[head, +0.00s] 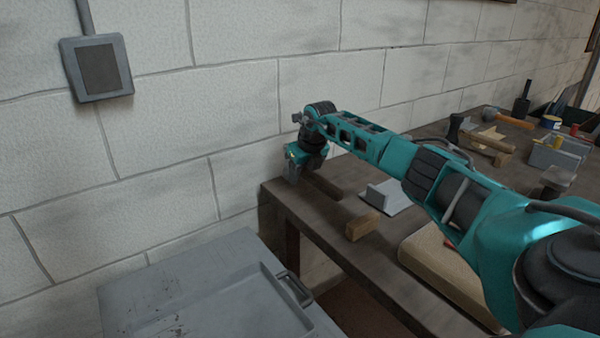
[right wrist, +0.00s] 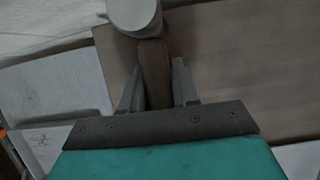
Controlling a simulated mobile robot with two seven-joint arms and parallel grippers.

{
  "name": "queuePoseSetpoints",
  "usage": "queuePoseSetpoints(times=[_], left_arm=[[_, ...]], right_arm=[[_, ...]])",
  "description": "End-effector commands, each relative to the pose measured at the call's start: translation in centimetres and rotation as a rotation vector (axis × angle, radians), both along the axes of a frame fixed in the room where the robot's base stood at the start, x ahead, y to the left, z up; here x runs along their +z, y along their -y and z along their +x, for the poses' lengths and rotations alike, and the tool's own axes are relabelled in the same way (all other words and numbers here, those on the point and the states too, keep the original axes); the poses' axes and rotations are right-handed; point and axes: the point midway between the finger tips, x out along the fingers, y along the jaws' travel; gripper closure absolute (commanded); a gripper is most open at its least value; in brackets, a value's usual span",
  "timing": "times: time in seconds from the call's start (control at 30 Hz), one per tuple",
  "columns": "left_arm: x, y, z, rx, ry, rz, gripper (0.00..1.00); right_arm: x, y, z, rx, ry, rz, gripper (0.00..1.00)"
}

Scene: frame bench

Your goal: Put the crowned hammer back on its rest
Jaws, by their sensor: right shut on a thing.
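My right gripper (head: 292,172) is over the near left end of the bench, by the wall. In the right wrist view its two fingers (right wrist: 158,88) are shut on the brown handle of a hammer (right wrist: 153,62). The hammer's rounded pale grey head shows at the top of that view, cut off by the frame edge. The held hammer cannot be made out in the head view. Another hammer (head: 508,120), with an orange-brown handle, lies far back on the bench. I cannot tell which thing is the rest. My left gripper is not in view.
On the dark bench (head: 290,203) are a grey angled metal piece (head: 397,200), a wooden block (head: 361,226) and a beige pad (head: 430,268). Wooden pieces (head: 490,143) and a grey toolbox (head: 555,155) stand farther back. A grey cabinet (head: 150,290) is in front, left of the bench.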

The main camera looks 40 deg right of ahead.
Motion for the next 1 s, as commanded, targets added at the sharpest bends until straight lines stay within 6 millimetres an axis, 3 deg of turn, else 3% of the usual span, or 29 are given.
queuePoseSetpoints(times=[0.3,0.63,0.83,1.0], left_arm=[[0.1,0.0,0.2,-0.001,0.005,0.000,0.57],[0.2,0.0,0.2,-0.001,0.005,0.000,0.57],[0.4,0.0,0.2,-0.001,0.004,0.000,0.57],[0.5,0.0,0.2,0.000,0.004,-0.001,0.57]], right_arm=[[0.1,0.0,0.0,0.000,0.001,0.000,0.41],[0.3,0.1,-0.1,-0.001,-0.001,0.000,0.40],[2.6,0.0,-1.0,0.001,0.003,-0.002,0.40],[6.2,-0.2,-2.5,0.001,0.005,-0.003,0.40]])
